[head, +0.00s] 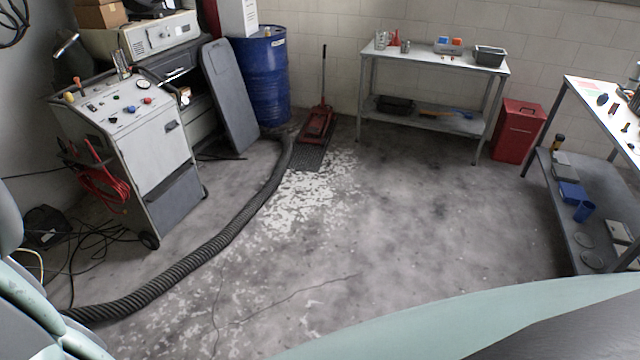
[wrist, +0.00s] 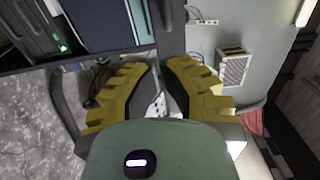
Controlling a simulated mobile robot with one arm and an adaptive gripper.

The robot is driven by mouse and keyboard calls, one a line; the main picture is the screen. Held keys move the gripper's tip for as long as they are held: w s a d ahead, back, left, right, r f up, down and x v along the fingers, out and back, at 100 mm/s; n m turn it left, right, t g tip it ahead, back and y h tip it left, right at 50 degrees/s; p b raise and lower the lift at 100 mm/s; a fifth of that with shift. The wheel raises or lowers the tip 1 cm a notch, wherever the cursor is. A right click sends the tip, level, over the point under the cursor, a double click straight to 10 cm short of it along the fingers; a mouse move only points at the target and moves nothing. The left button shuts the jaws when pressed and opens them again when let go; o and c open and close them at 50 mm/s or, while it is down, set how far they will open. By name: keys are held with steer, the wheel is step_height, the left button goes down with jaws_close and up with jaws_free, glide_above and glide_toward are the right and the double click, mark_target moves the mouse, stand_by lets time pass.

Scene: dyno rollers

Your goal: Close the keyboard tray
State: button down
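I cannot pick out the keyboard tray for certain. In the head view, a dark cabinet (head: 203,108) stands behind the white test cart, with a dark recess and a shelf-like front under a beige instrument (head: 152,36). A dark grey panel leans against its right side and hides part of it. In the wrist view, a dark flat-edged unit (wrist: 95,56) crosses the upper left, close beyond the fingers. My gripper (wrist: 160,66) shows two yellow ridged fingers with a gap between them and nothing held. My gripper is not seen in the head view.
The white cart (head: 155,150) with red cables stands at the left. A thick black hose (head: 215,245) curves over the floor. A blue drum (head: 263,80), a red jack (head: 318,122) and a steel table (head: 430,60) line the back. The middle floor is clear.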

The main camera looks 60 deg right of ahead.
steer(key=p+x, duration=0.3)
steer(key=x, duration=0.4)
steer(key=shift+w+d, duration=0.2)
steer(key=shift+w, duration=0.1)
steer(key=shift+w, duration=0.1)
stand_by(0.4)
